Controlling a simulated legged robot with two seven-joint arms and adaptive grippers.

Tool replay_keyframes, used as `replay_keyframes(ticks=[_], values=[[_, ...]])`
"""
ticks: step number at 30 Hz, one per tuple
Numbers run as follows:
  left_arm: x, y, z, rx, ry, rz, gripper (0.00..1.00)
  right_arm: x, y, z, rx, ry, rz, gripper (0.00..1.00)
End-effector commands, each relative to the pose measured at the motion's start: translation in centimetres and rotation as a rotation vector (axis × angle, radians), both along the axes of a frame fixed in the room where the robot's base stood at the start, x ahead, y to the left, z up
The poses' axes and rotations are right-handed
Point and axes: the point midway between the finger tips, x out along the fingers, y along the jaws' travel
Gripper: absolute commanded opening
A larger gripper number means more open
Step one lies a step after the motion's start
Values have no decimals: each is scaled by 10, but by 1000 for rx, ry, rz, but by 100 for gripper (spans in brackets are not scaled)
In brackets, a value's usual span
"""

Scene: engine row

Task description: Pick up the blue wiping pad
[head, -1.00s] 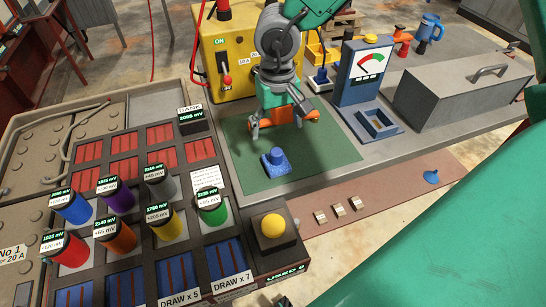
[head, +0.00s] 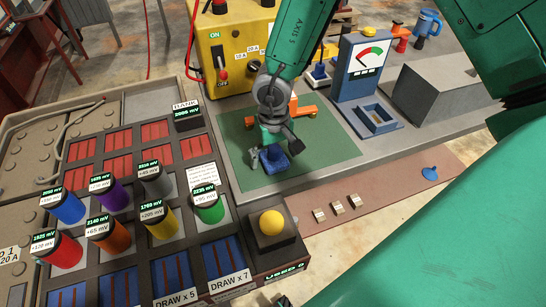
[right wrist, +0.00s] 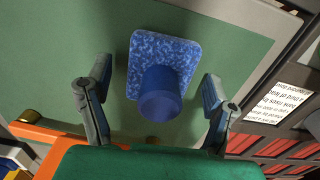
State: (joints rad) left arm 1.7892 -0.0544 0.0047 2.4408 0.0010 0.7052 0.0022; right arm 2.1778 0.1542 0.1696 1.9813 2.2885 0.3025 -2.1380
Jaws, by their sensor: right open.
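The blue wiping pad (head: 274,158) lies on the green mat (head: 325,150), partly hidden by my right gripper in the head view. In the right wrist view the pad (right wrist: 178,52) is a speckled blue square with a round blue knob (right wrist: 160,94). My right gripper (head: 273,157) is open over the pad. In the right wrist view its two fingers stand on either side of the knob, with gaps between finger and knob. My left gripper is not in view.
An orange part (head: 299,109) lies on the mat behind my gripper. The rack of coloured cylinders (head: 120,232) stands to the left. A gauge stand (head: 363,67), a blue tray (head: 377,119) and a grey box (head: 440,85) stand to the right. A yellow button (head: 272,223) is in front.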

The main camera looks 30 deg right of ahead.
Motion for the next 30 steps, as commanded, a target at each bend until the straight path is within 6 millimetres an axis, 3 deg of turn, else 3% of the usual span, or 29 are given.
replay_keyframes(ticks=[4, 8, 9, 11, 12, 20, 30], values=[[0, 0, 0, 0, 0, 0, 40, 0, 0, 1, 0, 0, 0, 72], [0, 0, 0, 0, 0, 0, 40, 0, 0, 0, 0, 1, 0, 27], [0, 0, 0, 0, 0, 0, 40, 0, 0, 0, 0, 1, 0, 22], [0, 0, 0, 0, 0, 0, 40, 0, 0, 0, 0, 1, 0, 22], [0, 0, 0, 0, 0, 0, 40, 0, 0, 0, 0, 1, 0, 17], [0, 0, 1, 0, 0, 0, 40, 0, 1, 7, 2, 1, -1, 17], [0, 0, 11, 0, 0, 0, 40, 1, 0, 72, 5, -2, -3, 17]])
